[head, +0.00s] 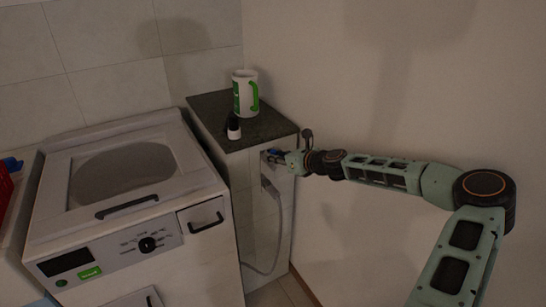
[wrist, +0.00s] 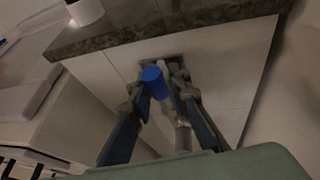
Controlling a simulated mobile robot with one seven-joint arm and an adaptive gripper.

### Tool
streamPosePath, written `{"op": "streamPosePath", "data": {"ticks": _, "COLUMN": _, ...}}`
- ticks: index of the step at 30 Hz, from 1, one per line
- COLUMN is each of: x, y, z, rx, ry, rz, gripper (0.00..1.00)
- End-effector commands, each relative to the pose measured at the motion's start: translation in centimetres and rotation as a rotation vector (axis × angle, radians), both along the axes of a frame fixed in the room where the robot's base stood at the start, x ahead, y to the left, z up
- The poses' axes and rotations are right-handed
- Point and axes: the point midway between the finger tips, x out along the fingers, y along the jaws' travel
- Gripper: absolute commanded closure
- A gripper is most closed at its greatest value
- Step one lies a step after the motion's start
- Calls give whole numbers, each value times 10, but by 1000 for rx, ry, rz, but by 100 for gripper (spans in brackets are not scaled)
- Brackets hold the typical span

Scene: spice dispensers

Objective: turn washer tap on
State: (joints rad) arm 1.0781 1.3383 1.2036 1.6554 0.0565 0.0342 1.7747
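The washer tap has a blue knob (wrist: 153,80) and comes out of the light front panel just below the dark counter edge. In the head view the blue knob (head: 272,153) shows small at the top of the cabinet front. My gripper (wrist: 158,90) is open, with one finger on each side of the tap; a gap shows between the fingers. Whether a finger touches the knob I cannot tell. In the head view my gripper (head: 286,158) is right at the tap, reaching in from the right. The tap's outlet is partly hidden between the fingers.
A grey hose (head: 278,215) loops down the cabinet front below the tap. A dark counter (head: 205,112) above carries a white and green mug (head: 245,93) and a small bottle (head: 234,129). The washing machine (head: 145,245) stands left; a bare wall (head: 350,80) is right.

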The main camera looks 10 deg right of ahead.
Motion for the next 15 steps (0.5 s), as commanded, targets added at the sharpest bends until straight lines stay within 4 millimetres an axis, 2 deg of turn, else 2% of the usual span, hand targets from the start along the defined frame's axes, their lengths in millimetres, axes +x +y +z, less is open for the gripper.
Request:
{"op": "streamPosePath", "data": {"ticks": 1, "x": 1, "y": -2, "z": 0, "rx": -2, "ry": -1, "rz": -3, "gripper": 76}}
{"op": "streamPosePath", "data": {"ticks": 3, "x": 0, "y": -2, "z": 0, "rx": -2, "ry": -1, "rz": -2, "gripper": 69}}
{"op": "streamPosePath", "data": {"ticks": 15, "x": -6, "y": -4, "z": 3, "rx": -4, "ry": -1, "rz": 1, "gripper": 69}}
